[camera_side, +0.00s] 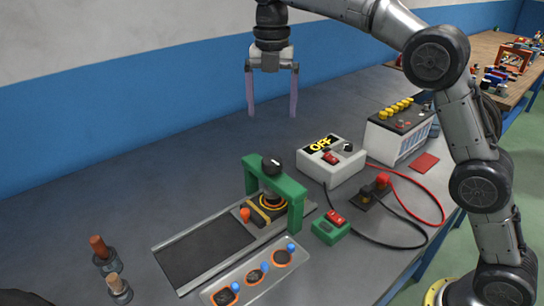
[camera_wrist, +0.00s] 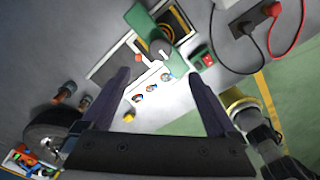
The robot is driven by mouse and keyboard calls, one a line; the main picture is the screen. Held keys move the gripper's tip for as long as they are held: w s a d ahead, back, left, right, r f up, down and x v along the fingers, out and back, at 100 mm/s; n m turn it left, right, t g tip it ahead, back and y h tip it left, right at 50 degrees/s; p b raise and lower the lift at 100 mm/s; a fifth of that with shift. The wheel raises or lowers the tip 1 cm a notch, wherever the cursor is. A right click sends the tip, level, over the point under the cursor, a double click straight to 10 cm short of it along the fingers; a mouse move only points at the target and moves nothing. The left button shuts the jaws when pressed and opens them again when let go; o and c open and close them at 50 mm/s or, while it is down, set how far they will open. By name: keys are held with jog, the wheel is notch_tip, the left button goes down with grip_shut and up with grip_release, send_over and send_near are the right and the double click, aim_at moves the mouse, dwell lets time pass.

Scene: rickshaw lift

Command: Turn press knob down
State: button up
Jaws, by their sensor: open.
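The green press (camera_side: 292,190) stands on a grey rail on the table, with a round black knob (camera_side: 271,165) on top of its crossbar. In the wrist view the green press (camera_wrist: 142,20) and its black knob (camera_wrist: 159,48) appear beyond my fingers, above the middle. My gripper (camera_side: 272,112) is open and empty, fingers pointing down, above the press and apart from the knob. Both fingers of my gripper (camera_wrist: 157,76) also show in the wrist view. Under the crossbar sits a dark part with a yellow ring (camera_side: 272,201).
A white box marked OFF (camera_side: 330,167) stands right of the press, with a battery (camera_side: 400,130) behind it. Red and black cables loop at the right. A green box with a red switch (camera_side: 331,228), a tray (camera_side: 214,292) and two handled tools (camera_side: 106,255) stand nearby.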

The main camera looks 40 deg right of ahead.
aim_at(272, 160)
notch_tip(272, 160, down, 14)
jog(key=shift+r, duration=0.25)
dwell(0.4)
jog(key=c, duration=1.4)
